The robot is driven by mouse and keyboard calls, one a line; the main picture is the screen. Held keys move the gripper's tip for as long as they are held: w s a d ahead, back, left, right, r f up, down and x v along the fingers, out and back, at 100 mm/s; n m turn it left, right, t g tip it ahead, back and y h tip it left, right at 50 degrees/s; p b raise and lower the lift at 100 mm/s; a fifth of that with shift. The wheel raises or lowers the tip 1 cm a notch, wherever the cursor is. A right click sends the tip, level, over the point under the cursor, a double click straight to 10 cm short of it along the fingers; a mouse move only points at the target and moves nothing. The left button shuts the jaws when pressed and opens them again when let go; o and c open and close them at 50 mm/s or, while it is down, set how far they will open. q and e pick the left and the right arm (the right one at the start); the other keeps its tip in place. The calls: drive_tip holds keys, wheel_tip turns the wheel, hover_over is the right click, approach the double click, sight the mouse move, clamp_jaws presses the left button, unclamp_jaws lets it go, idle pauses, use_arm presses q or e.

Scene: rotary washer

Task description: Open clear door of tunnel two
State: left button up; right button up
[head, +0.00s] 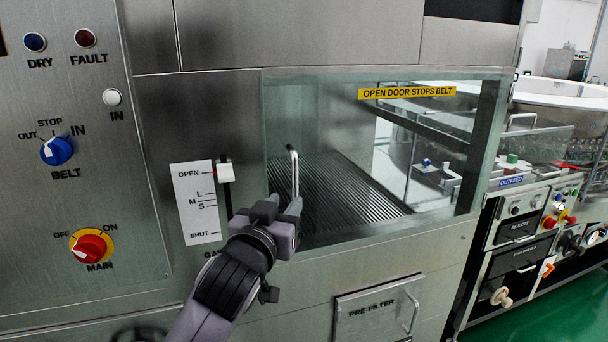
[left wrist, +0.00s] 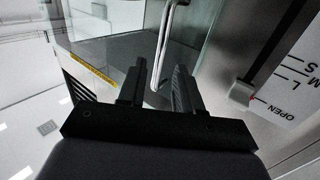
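The clear door (head: 440,150) is a glass panel with a yellow label, "OPEN DOOR STOPS BELT", and it appears shut over the tunnel opening. Its upright metal bar handle (head: 294,170) is near the panel's left edge. My left gripper (head: 285,207) is at the lower part of the handle, with its fingers apart. In the left wrist view the handle (left wrist: 162,45) runs down toward the gap between the open fingers (left wrist: 158,82). I cannot tell whether they touch it. The clear door also shows in the left wrist view (left wrist: 95,45). My right gripper is not in view.
A gate slider (head: 226,173) with an OPEN-to-SHUT scale is left of the door. A blue belt knob (head: 56,151) and red main switch (head: 90,246) are farther left. A pre-filter panel (head: 375,312) is below. An outfeed station (head: 530,200) stands at the right.

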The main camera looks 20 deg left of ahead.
sight(294, 185)
use_arm(q)
drive_tip(key=shift+w+r, duration=0.55)
drive_tip(key=shift+w, duration=0.2)
drive_tip(key=shift+w+p, duration=0.65)
drive_tip(key=shift+w, duration=2.35)
clamp_jaws()
